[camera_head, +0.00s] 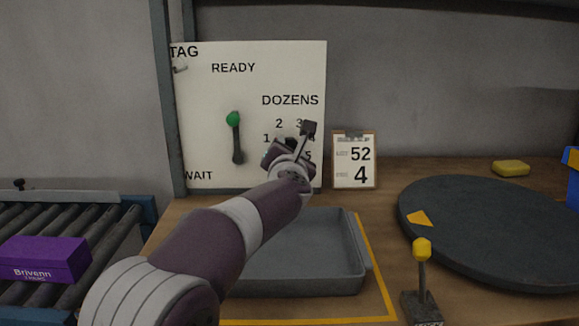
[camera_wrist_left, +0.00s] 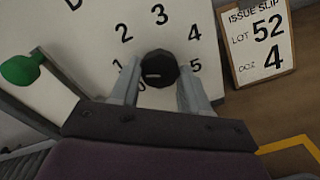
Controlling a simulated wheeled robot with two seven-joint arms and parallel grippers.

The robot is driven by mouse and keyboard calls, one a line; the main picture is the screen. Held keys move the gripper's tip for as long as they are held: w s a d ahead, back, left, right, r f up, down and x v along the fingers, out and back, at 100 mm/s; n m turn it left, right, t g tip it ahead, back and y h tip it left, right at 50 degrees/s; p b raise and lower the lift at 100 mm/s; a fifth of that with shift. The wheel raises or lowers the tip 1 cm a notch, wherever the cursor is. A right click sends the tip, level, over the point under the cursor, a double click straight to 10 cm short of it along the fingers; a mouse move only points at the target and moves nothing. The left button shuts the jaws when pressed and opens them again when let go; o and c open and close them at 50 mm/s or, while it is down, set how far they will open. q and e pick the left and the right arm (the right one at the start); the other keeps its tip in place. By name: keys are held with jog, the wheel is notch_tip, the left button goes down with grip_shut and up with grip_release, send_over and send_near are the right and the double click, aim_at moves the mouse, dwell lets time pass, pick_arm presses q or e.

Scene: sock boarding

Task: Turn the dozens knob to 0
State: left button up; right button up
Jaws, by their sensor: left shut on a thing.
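The black dozens knob (camera_wrist_left: 158,68) sits on the white panel (camera_head: 205,100), ringed by the numbers 0 to 5. My left gripper (camera_wrist_left: 158,82) is shut on the knob, with one finger on each side. A short pale mark on the knob lies left of its middle, on the side of the 0 and 1. I cannot tell exactly which number it meets. The 0 (camera_wrist_left: 141,86) is partly hidden beside the left finger. In the head view my left gripper (camera_head: 287,153) covers the knob and part of the dial. My right gripper is out of view.
A slip showing 52 and 4 (camera_head: 354,160) stands right of the panel. A green-tipped lever (camera_head: 236,138) is left of the dial. A grey tray (camera_head: 330,280) lies below my arm. A dark round plate (camera_head: 500,232) and yellow-knobbed lever (camera_head: 422,270) are right; a purple box (camera_head: 45,260) lies on rollers left.

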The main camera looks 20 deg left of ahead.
pick_arm(q)
jog(key=shift+f+n+t+b, duration=0.15)
jog(key=shift+n+t+b, duration=0.25)
jog(key=shift+n+b, duration=4.65)
jog(key=shift+n+p, duration=0.7)
jog(key=shift+n, duration=0.25)
jog(key=o, duration=1.1)
jog(key=shift+c, duration=0.2)
jog(key=b+v, duration=0.1)
jog(key=v, duration=1.1)
jog(key=shift+s, duration=0.3)
jog(key=shift+d, duration=0.1)
